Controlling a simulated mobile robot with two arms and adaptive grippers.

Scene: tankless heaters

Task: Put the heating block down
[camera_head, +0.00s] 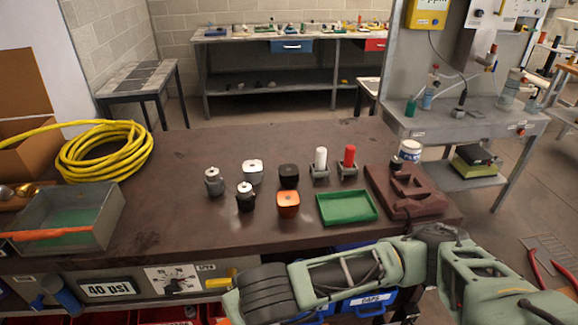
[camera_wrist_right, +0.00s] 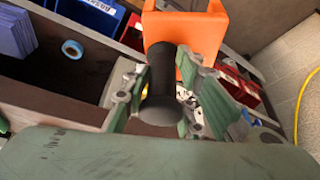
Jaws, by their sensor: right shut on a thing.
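The heating block (camera_wrist_right: 185,32), as I take it, is an orange block with a black cylindrical handle (camera_wrist_right: 164,105) in the right wrist view. The fingers of my right gripper (camera_wrist_right: 163,82) are shut on the handle from both sides. My left gripper is not in view.
The brown table (camera_head: 180,200) carries several small canisters, a green tray (camera_head: 347,207), a dark red fixture (camera_head: 405,195), a grey metal bin (camera_head: 70,225) and a yellow hose (camera_head: 103,152). The table's back middle is clear. Blue bins (camera_wrist_right: 90,12) show in the wrist view.

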